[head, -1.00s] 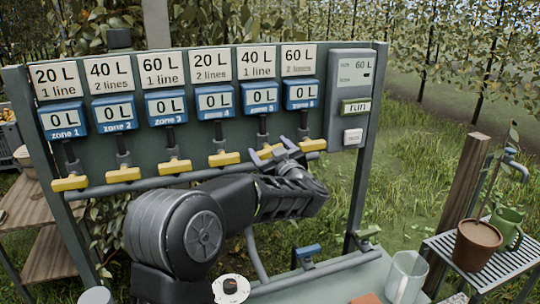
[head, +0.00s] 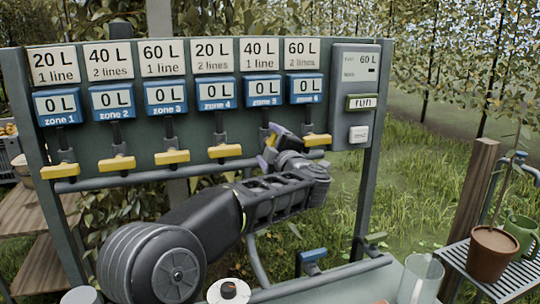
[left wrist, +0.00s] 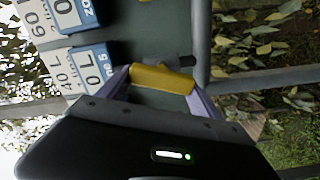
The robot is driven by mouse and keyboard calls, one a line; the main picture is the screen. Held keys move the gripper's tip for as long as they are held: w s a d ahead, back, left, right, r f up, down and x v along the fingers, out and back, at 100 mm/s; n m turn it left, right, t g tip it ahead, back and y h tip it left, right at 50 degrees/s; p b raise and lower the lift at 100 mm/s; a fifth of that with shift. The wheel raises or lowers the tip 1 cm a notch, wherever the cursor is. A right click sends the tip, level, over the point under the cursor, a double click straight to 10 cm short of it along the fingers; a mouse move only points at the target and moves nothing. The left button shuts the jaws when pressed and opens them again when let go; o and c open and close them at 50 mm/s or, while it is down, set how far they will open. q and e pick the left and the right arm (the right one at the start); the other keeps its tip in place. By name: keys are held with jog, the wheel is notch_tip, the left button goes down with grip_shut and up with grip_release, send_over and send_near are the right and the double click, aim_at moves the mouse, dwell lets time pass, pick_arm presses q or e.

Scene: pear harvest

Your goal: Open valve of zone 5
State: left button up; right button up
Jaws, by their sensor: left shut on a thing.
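The zone 5 valve sits on the pipe below the blue zone 5 display (head: 263,91), which reads 0 L. My left gripper (head: 273,144) is shut on its yellow handle (left wrist: 162,78). In the left wrist view the handle lies between both fingers. The handle is turned steeply, roughly in line with its drop pipe, and is mostly hidden by the gripper in the head view. The other yellow handles, such as those of zone 4 (head: 224,151) and zone 6 (head: 316,140), lie level across their pipes. My right gripper is not in view.
A grey control box (head: 355,98) with a run button (head: 361,102) stands right of the displays. A blue-handled valve (head: 313,255) is on the lower pipe. A clear jug (head: 417,280) and a potted plant (head: 491,253) are at the right.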

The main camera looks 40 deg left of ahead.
pick_arm(q)
jog(key=n+b, duration=0.2)
jog(key=shift+f+n, duration=0.3)
jog(key=shift+f, duration=0.05)
jog(key=shift+n+b, duration=0.7)
jog(key=shift+n, duration=0.2)
jog(key=shift+r, duration=0.1)
jog(key=o, duration=1.4)
jog(key=shift+s+d, duration=0.1)
jog(key=b+v, duration=0.1)
jog(key=v, duration=0.6)
jog(key=shift+s+d, duration=0.2)
jog(key=shift+d, duration=0.05)
